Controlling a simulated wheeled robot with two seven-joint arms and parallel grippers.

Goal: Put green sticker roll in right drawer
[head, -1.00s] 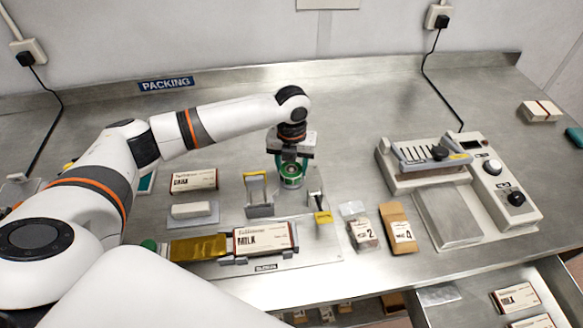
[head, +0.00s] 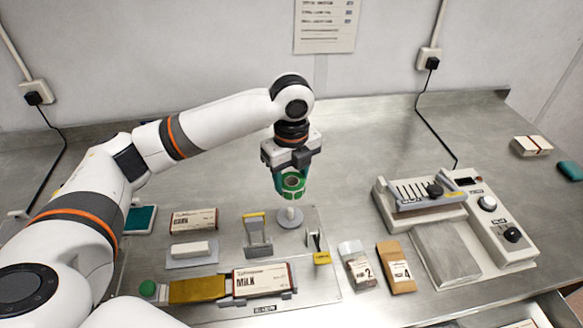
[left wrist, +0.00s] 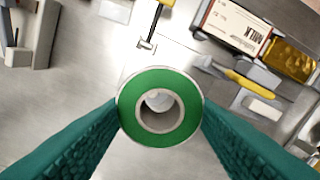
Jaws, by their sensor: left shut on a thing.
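The green sticker roll (head: 293,187) is between the fingers of my left gripper (head: 291,172). It is just above a small grey stand (head: 290,217) with an upright post. In the left wrist view the green ring of the roll (left wrist: 130,110) is pinched between two teal fingertips, with the post visible through its core. I cannot tell whether the post's top is still inside the core. A drawer (head: 524,312) shows only as a sliver at the lower right edge, with most of it cut off. My right gripper is not in view.
A sealing machine (head: 445,245) stands at the right. Bagged pouches marked 2 (head: 357,268) and 4 (head: 398,270) lie left of it. A jig (head: 210,288) holding a MILK box (head: 262,282) is at the front. Bare steel counter lies behind the roll.

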